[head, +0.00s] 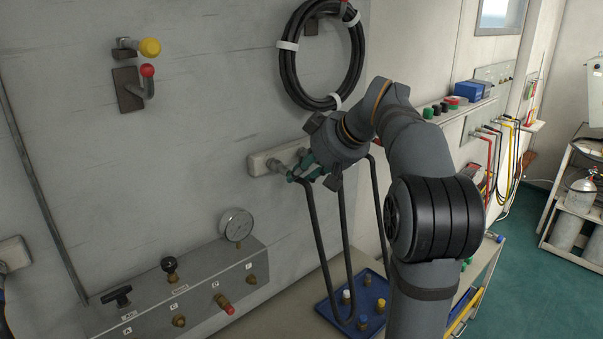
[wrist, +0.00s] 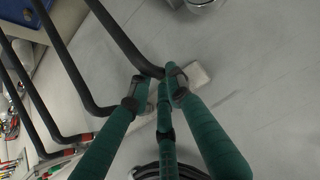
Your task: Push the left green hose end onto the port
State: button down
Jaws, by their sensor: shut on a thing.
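My gripper (head: 301,169) has dark green fingers and is up at the pale wall rack (head: 262,163). In the wrist view the fingertips (wrist: 155,84) close around the end of a black hose (wrist: 122,38), the leftmost hanging hose (head: 316,228) in the head view. The fingers cover the hose's end, so its green colour cannot be told apart from them. The control panel (head: 153,303) at lower left has brass fittings, one (head: 179,321) left and one (head: 250,280) right, with a red-tipped fitting (head: 223,303) between. I cannot tell which is the port.
Other black hoses (wrist: 80,70) with red ends hang beside the held one. A blue tray (head: 329,313) with small coloured caps lies below. A coiled black hose (head: 286,70) hangs above my gripper. A gauge (head: 236,225) stands on the panel. The wall between rack and panel is clear.

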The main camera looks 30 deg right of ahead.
jog(key=shift+s+f, duration=0.1)
jog(key=shift+s, duration=0.05)
dwell(0.5)
jog(key=shift+s+d+b, duration=0.15)
jog(key=shift+s+b, duration=0.15)
jog(key=shift+s, duration=0.15)
jog(key=shift+s, duration=0.15)
jog(key=shift+s+d, duration=0.1)
jog(key=shift+s, duration=0.2)
jog(key=shift+s+d+b, duration=0.1)
jog(key=shift+s+b, duration=0.25)
jog(key=shift+s, duration=0.05)
jog(key=shift+s+d+b, duration=0.2)
jog(key=shift+s, duration=0.6)
jog(key=shift+s+d+b, duration=0.15)
jog(key=shift+s+b, duration=0.1)
jog(key=shift+s, duration=0.6)
jog(key=shift+s+d+b, duration=0.2)
jog(key=shift+s, duration=0.6)
